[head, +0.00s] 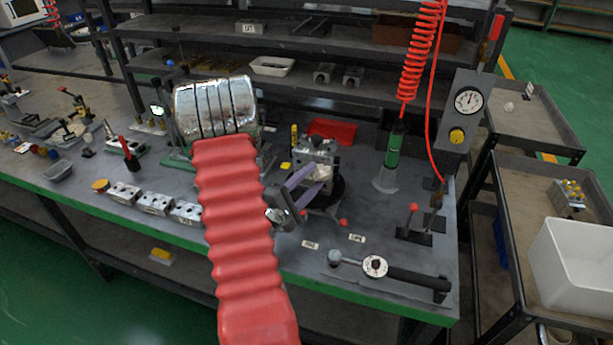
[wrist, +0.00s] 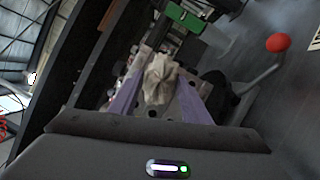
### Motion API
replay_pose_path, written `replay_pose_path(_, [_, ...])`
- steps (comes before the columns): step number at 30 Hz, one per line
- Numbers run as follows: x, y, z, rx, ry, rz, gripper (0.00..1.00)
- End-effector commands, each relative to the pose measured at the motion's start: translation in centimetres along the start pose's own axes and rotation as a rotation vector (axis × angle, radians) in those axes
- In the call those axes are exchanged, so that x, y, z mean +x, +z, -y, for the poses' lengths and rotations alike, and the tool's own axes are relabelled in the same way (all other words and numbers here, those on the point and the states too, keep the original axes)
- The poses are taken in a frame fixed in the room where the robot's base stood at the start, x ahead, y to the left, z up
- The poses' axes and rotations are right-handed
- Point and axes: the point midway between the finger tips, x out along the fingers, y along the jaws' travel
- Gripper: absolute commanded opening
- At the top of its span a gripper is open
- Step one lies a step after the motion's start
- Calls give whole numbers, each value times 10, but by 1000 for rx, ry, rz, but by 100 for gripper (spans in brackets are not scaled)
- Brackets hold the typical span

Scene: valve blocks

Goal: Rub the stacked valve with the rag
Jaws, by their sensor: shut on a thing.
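The stacked valve (head: 318,150) is a grey metal block assembly on a dark round stand (head: 328,195) on the workbench, right of centre in the head view. My gripper (head: 313,180), with purple fingers, is at the near side of the valve. It is shut on a crumpled beige rag (wrist: 161,80), which also shows in the head view (head: 322,172). In the head view the rag appears against the valve's near face; I cannot tell whether it is touching. In the wrist view the rag and fingers hide most of the valve.
A red tray (head: 332,129) lies behind the valve. A green cylinder (head: 393,148) stands to its right. Several metal blocks (head: 154,203) line the bench's front left. A torque wrench (head: 385,268) lies near the front right edge. A red-knobbed lever (wrist: 277,43) is beside the stand.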

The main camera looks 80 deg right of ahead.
Motion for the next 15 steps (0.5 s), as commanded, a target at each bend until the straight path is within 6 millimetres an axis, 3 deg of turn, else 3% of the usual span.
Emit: replay_pose_path(15, [4,1,1,1,0,1,25])
